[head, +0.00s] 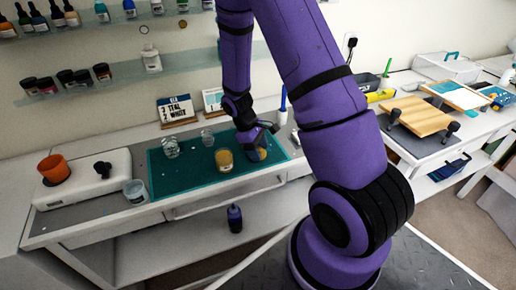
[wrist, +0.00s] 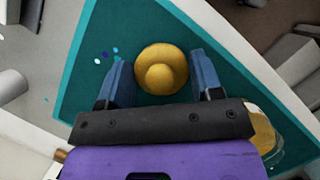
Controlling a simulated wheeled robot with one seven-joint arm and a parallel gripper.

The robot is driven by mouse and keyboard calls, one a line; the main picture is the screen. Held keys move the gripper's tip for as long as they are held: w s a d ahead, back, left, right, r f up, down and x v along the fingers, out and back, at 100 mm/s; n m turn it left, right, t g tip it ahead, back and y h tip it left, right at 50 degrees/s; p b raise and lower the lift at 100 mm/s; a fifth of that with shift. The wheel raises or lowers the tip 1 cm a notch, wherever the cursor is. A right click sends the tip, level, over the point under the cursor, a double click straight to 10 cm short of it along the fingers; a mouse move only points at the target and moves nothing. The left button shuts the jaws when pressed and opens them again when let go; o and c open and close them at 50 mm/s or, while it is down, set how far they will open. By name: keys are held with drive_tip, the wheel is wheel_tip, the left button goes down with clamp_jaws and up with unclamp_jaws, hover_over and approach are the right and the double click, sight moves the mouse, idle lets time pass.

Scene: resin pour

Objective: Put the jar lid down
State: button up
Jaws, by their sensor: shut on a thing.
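The jar lid (wrist: 162,68) is a round golden disc with a raised knob, seen from above in the wrist view. It lies between the two blue fingers of my gripper (wrist: 162,85), which is shut on it. In the head view, my gripper (head: 262,146) is low over the right part of the teal mat (head: 185,186), with the golden lid (head: 262,155) showing under it. I cannot tell whether the lid touches the mat. A glass jar with amber contents (head: 224,160) stands on the mat to the left; part of it shows in the wrist view (wrist: 263,132).
Clear glasses (head: 171,147) (head: 207,137) stand at the mat's back edge. A cup (head: 135,191) is at its left, near a white appliance with an orange pot (head: 54,168). Label cards (head: 176,109) stand behind. The mat's front left is clear.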

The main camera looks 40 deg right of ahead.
drive_tip(key=shift+f, duration=0.45)
drive_tip(key=o, duration=0.9)
drive_tip(key=shift+r, duration=0.1)
drive_tip(key=v, duration=1.3)
drive_tip(key=s+a+r+m+t, duration=0.15)
drive_tip(key=s+r, duration=0.25)
drive_tip(key=r, duration=0.5)
drive_tip(key=s+a+r+m+t, duration=0.1)
drive_tip(key=s+a+r+t, duration=0.15)
drive_tip(key=r, duration=0.55)
drive_tip(key=shift+s+a+r+m+t+y, duration=0.35)
drive_tip(key=shift+s+a+r+m+t, duration=0.35)
drive_tip(key=shift+s+r, duration=1.55)
drive_tip(key=shift+s+a+r+m+t+y, duration=0.4)
drive_tip(key=shift+s+a+r+t, duration=0.55)
drive_tip(key=shift+s, duration=2.3)
drive_tip(key=shift+s+a+r+m+t+y, duration=0.45)
drive_tip(key=shift+s+r+t, duration=0.6)
drive_tip(key=shift+s+r, duration=1.3)
